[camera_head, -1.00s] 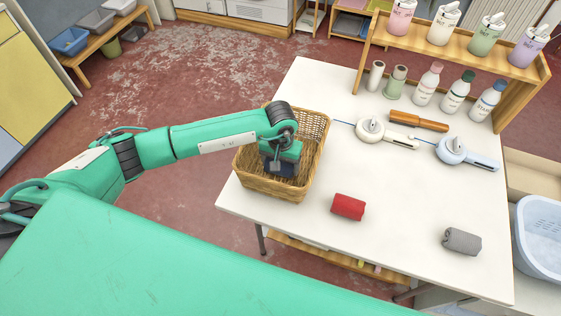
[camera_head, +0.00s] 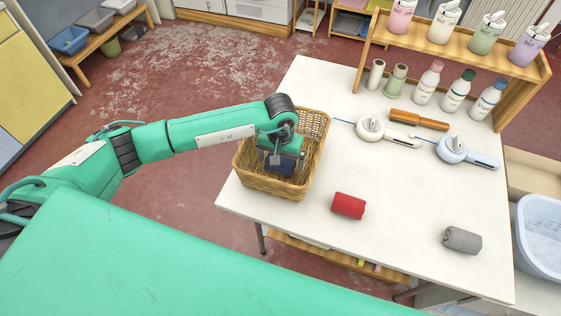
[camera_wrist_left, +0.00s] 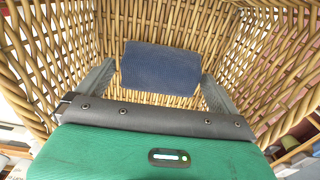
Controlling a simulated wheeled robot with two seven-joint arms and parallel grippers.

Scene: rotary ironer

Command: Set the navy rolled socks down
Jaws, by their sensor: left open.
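The navy rolled socks (camera_head: 284,166) lie inside the wicker basket (camera_head: 313,165) at the near left of the white table. In the left wrist view the socks (camera_wrist_left: 160,67) show as a dark blue roll against the woven basket wall. My left gripper (camera_head: 278,160) reaches down into the basket, just above the socks. In the left wrist view its fingers (camera_wrist_left: 158,88) are spread wide, with the roll ahead of them and apparently free of their grip. My right gripper is not in view.
Red rolled socks (camera_head: 348,206) and grey rolled socks (camera_head: 462,240) lie on the white table (camera_head: 400,200). The basket's walls surround my left gripper closely.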

